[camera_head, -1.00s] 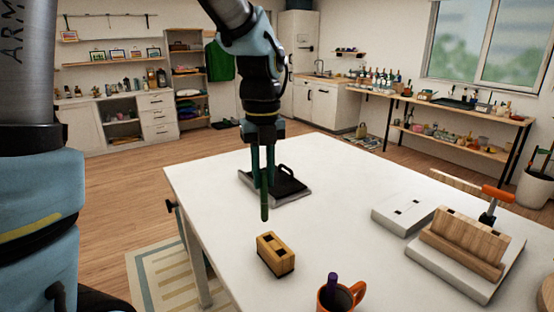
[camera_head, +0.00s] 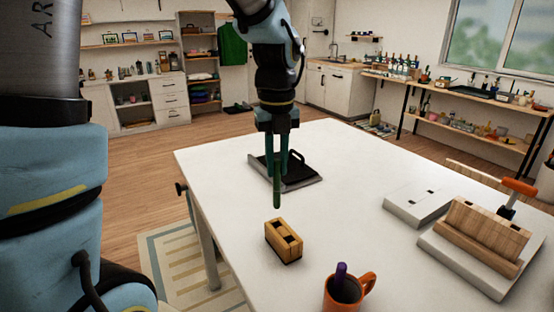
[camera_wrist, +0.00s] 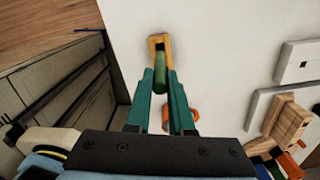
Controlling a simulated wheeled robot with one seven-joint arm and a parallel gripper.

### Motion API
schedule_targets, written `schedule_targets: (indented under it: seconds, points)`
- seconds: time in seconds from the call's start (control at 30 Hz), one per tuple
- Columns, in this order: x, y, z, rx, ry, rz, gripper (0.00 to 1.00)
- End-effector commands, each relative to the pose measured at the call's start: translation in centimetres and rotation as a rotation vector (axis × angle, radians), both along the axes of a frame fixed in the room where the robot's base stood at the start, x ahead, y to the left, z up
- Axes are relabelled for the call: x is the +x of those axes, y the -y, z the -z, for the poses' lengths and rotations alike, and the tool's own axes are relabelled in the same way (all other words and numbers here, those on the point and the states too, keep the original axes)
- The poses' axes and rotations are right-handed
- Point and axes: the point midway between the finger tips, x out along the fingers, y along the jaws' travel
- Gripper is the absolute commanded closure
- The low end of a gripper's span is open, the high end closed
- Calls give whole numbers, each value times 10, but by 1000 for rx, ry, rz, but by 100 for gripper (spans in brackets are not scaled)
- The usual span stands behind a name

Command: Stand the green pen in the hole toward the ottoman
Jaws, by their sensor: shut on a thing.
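My gripper (camera_head: 277,166) is shut on the green pen (camera_head: 277,190), which hangs upright, tip down, above the white table. In the wrist view the pen (camera_wrist: 160,82) is between the two teal fingertips (camera_wrist: 161,88). The wooden block (camera_head: 283,241), with dark holes in its top, stands on the table nearer the camera than the pen; the pen's lower end is clear of it in the head view. In the wrist view the block (camera_wrist: 152,43) lies just beyond the pen, one dark hole showing and the rest hidden. I cannot make out an ottoman.
An orange mug (camera_head: 343,292) with a purple pen stands near the block. A black-and-grey tray (camera_head: 304,180) lies behind the pen. A white slotted plate (camera_head: 415,205) and a wooden rack (camera_head: 485,232) are at right. The table's middle is clear.

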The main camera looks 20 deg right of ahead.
Motion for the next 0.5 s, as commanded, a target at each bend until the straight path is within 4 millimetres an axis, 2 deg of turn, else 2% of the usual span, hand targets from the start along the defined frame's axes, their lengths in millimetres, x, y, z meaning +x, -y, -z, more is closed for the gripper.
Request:
schedule_targets:
  seconds: [0.03, 0.3, 0.5]
  points:
    - [0, 0, 8, 1, -1, 0, 100]
    - [0, 0, 32, 0, -1, 0, 100]
    - [0, 0, 39, 0, -1, 0, 100]
